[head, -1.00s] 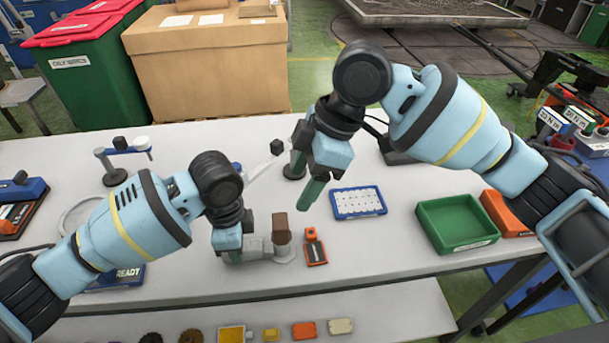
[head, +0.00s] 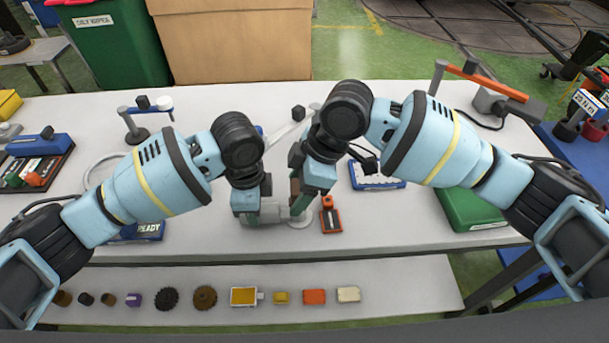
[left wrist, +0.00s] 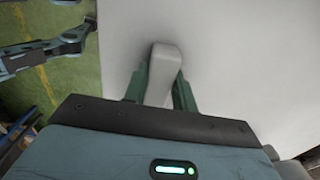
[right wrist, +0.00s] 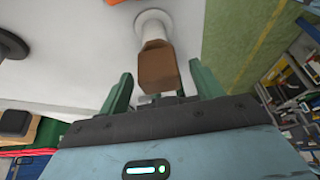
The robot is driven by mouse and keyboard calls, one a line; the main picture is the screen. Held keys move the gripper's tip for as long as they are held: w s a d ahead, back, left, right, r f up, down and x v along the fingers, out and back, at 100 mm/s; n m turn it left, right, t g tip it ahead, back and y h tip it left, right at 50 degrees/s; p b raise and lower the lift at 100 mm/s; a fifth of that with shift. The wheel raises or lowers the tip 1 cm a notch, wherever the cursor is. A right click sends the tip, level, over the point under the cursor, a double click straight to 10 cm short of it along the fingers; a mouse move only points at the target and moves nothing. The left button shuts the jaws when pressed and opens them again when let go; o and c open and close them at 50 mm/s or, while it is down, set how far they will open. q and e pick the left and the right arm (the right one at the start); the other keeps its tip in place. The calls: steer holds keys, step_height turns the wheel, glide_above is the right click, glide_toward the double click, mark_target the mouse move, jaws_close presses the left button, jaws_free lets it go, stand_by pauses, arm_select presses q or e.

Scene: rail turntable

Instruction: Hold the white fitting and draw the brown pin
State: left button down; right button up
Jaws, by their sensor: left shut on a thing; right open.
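The white fitting (head: 271,213) stands on the table, partly hidden behind my grippers in the head view. My left gripper (head: 251,214) is shut on its side arm, and the left wrist view shows the rounded pale arm (left wrist: 161,68) between the two green fingers. The brown pin (right wrist: 157,68) stands upright out of the fitting's round white end (right wrist: 153,22). My right gripper (right wrist: 162,84) is open, with one finger on each side of the pin's brown head and visible gaps. In the head view the right gripper (head: 300,204) mostly hides the pin.
An orange-and-black block (head: 331,216) stands close to the right of the fitting. A lower shelf (head: 400,280) holds several small parts. Clear table lies in front of the fitting.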

arm_select(q)
steer(key=shift+f, duration=0.1)
arm_select(e)
steer(key=shift+f, duration=0.15)
steer(key=shift+c, duration=0.3)
steer(key=c, duration=1.2)
steer(key=shift+r, duration=0.8)
steer(key=shift+r, duration=2.95)
steer(key=shift+r, duration=0.1)
steer(key=shift+r, duration=2.45)
